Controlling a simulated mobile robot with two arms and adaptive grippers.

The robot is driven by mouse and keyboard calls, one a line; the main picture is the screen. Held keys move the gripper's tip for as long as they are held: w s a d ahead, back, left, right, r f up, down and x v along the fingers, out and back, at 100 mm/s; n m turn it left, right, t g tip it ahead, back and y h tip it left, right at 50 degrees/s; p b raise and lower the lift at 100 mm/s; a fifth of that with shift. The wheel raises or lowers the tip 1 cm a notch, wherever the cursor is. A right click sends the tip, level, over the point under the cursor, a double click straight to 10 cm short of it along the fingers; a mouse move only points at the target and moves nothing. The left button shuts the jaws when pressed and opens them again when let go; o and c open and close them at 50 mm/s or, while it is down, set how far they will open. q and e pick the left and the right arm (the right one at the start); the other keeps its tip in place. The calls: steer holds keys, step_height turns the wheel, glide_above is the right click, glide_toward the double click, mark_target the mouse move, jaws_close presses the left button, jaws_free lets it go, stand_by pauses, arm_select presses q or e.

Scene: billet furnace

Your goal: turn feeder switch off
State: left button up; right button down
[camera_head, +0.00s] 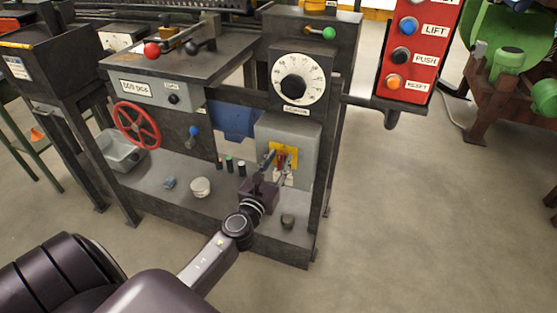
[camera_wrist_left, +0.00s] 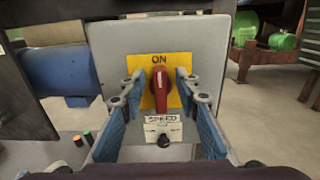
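The feeder switch (camera_wrist_left: 160,92) is a red handle on a yellow plate (camera_wrist_left: 175,62) marked ON, fixed to a grey box (camera_wrist_left: 110,35). The handle stands upright, its upper end under the word ON. In the head view the yellow plate (camera_head: 292,150) is partly hidden by my gripper. My left gripper (camera_head: 276,168) is in front of the plate. In the left wrist view its two blue fingers (camera_wrist_left: 160,84) are spread on either side of the red handle, with visible gaps. My right gripper is not in view.
A white dial (camera_head: 297,77) is above the box. A red wheel (camera_head: 136,125) and a red button panel (camera_head: 415,55) flank it. Small objects lie on the lower shelf (camera_head: 180,210).

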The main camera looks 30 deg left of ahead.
arm_select(q)
jaws_close()
